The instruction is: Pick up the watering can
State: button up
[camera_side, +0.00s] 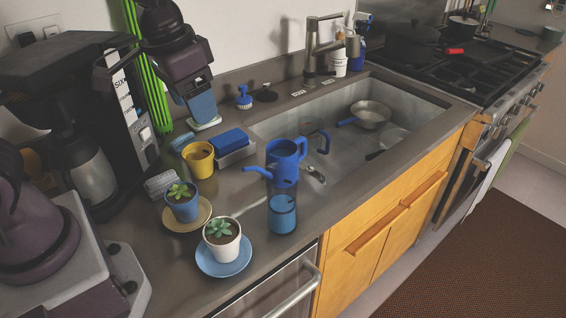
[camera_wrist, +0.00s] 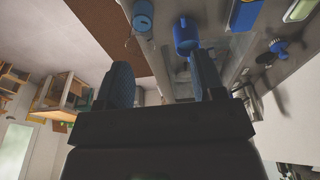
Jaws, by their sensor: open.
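The blue watering can (camera_side: 287,158) is near the front left corner of the sink in the side view, with its spout to the left and its looped handle to the right. A clear tumbler of blue liquid (camera_side: 282,212) shows directly below it; I cannot tell whether the can rests on it or stands behind it. My gripper (camera_side: 203,120) hangs at the upper left near the wall, well apart from the can. In the wrist view its two blue pads (camera_wrist: 160,75) are spread with nothing between them. A blue vessel (camera_wrist: 186,36) beyond the pads is probably the can.
A yellow cup (camera_side: 199,160), a blue sponge (camera_side: 230,139) on a holder, and two potted plants (camera_side: 182,203) (camera_side: 222,238) on saucers crowd the counter left of the can. The sink (camera_side: 330,150) holds a pan (camera_side: 370,114). The faucet (camera_side: 312,50) rises behind it.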

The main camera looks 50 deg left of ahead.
jog(key=w+a+f+y, duration=0.2)
jog(key=w+f, duration=1.1)
jog(key=w, duration=0.4)
jog(key=n+t, duration=0.1)
jog(key=t, duration=0.1)
send_near(298, 140)
jog(key=shift+y, duration=0.4)
jog(key=x, duration=0.3)
jog(key=d+x, duration=0.1)
jog(key=x, duration=0.1)
jog(key=shift+f, duration=0.1)
jog(key=shift+a+x, duration=0.2)
jog(key=shift+x, duration=2.75)
grip_shut()
